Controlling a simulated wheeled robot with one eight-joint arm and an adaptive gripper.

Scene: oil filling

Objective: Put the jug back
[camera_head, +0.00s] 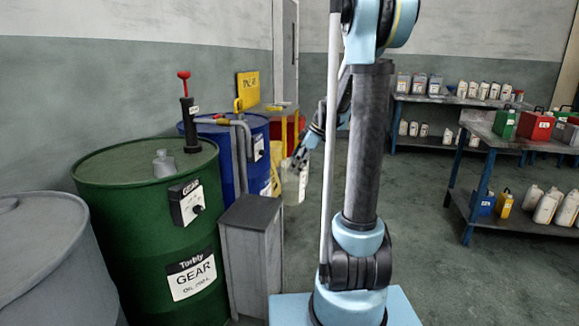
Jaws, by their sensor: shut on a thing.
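The jug looks roughly upright. It is small in the picture, so its handle and the exact grip cannot be made out. My arm hides part of the area just right of the jug.
A green gear oil drum (130,215) with a red-handled pump (188,115), a blue drum (222,140) and a grey pedestal (250,225) stand left. A red-and-yellow stand (284,125) is behind. Shelves (470,102) and a workbench (485,130) with containers are right. Floor between is clear.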

